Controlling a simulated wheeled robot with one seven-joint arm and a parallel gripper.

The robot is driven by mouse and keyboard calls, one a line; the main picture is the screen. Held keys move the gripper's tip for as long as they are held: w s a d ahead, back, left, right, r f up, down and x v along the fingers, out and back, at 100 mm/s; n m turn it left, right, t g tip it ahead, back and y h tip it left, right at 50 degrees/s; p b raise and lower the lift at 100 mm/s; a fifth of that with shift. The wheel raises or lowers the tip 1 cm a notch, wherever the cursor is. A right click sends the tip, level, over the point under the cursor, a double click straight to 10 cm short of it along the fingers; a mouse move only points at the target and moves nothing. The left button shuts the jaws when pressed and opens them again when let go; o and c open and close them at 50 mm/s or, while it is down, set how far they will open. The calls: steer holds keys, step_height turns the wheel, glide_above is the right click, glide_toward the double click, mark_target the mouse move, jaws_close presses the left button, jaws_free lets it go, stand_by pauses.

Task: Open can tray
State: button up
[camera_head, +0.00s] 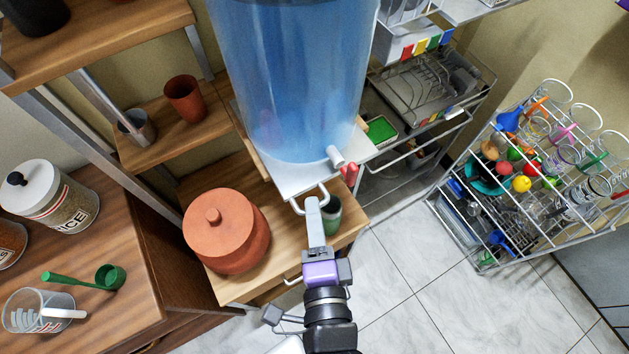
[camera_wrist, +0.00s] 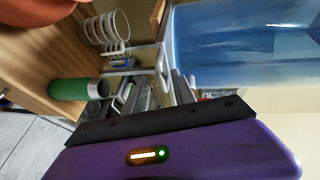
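A white tray (camera_head: 300,178) with a looped handle (camera_head: 309,197) on its front edge sits under the large blue water container (camera_head: 292,80). The tray looks closed. My gripper (camera_head: 313,206) is at this handle, its fingers pointing towards the tray.
A terracotta pot (camera_head: 225,232) stands left of my gripper on a wooden shelf. A green and grey cup (camera_head: 331,215) stands just right of it; a green cylinder (camera_wrist: 75,89) shows in the wrist view. A wire dish rack (camera_head: 545,175) stands right. Tiled floor (camera_head: 410,290) is clear.

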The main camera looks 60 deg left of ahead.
steer(key=b+v, duration=0.1)
steer(key=v, duration=0.7)
steer(key=shift+a, duration=0.1)
stand_by(0.6)
